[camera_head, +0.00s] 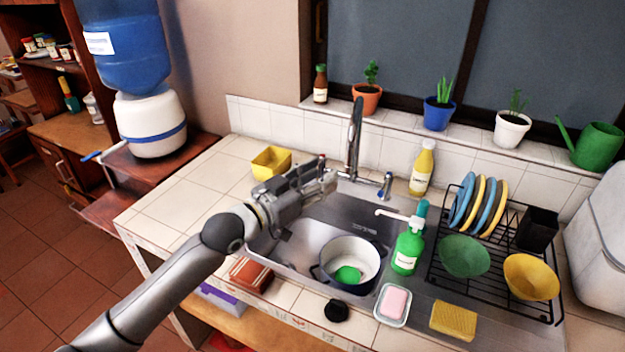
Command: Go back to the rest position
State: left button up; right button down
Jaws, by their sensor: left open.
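My left arm comes in from the lower left and reaches over the metal sink (310,243). My left gripper (327,172) is open at the back left of the basin, close to the faucet (354,140) in the picture. I see nothing held between its fingers. Whether it touches the faucet handle cannot be told. The gripper hides part of the sink's rear left edge. My right gripper is not in view.
A pot (350,265) with something green inside stands in the sink. A green soap bottle (408,250) and dish rack (440,275) are to the right. A yellow container (271,162) stands behind the gripper. The left tiled counter (180,207) is mostly clear.

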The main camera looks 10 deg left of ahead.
pick_arm(q)
jog(key=shift+s+a, duration=0.35)
jog(key=shift+s, duration=0.3)
